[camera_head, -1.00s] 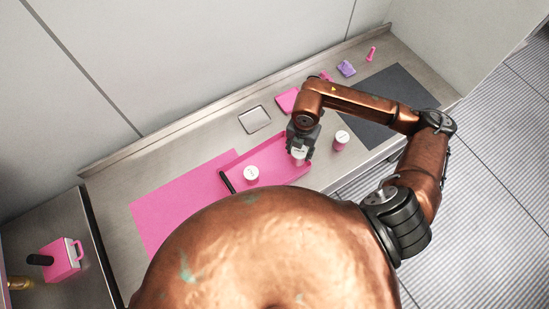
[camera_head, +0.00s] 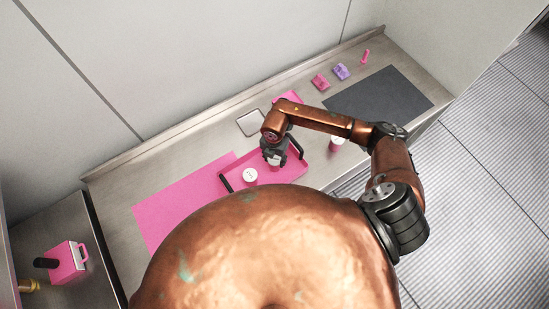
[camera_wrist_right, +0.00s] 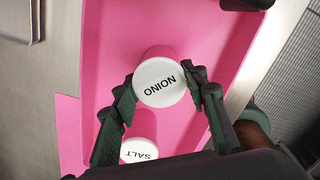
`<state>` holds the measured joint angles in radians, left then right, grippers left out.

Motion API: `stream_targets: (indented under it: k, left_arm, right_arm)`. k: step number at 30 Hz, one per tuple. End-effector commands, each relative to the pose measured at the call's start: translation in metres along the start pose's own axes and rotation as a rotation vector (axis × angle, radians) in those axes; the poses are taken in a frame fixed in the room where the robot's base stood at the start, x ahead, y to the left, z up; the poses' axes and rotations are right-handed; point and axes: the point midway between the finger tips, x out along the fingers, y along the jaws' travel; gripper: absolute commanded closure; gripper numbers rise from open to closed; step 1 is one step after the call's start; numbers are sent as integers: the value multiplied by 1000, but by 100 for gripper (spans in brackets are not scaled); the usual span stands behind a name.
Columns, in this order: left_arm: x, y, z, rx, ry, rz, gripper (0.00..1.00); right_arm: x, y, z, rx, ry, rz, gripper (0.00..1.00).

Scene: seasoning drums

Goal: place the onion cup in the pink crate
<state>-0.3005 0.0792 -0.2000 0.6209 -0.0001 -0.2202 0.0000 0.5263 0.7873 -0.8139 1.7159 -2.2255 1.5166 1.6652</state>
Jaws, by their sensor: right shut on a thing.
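My right gripper (camera_head: 274,152) is shut on the onion cup, which has a white lid marked ONION (camera_wrist_right: 160,82) and a pink body. In the right wrist view the fingers flank the lid on both sides. The cup is over the pink crate (camera_head: 291,170), a shallow pink tray with black end handles; I cannot tell whether its base touches the floor. A second white-lidded cup, marked SALT (camera_wrist_right: 139,150), stands in the crate beside it and also shows in the head view (camera_head: 250,176). My left gripper is not in view.
Another cup (camera_head: 336,144) stands right of the crate, partly behind my arm. A pink mat (camera_head: 175,208) lies to the left, a dark mat (camera_head: 378,97) to the right. A small square metal dish (camera_head: 251,123) and small pink and purple items (camera_head: 341,71) sit behind.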

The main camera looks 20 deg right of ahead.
Motion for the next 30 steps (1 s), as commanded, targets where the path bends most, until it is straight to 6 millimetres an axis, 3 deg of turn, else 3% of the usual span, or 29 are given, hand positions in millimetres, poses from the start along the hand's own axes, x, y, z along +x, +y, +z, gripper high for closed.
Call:
stream_targets:
  k: [8,9,15,25,30]
  left_arm:
    - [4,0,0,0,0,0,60]
    - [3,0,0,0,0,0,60]
    - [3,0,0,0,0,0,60]
    - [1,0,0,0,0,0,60]
    - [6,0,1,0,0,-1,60]
  right_arm:
    - [4,0,0,0,0,1,86]
    - [3,0,0,0,0,1,57]
    - [3,0,0,0,0,1,43]
    - [0,0,0,0,0,1,42]
    - [-18,2,1,-2,-2,5,42]
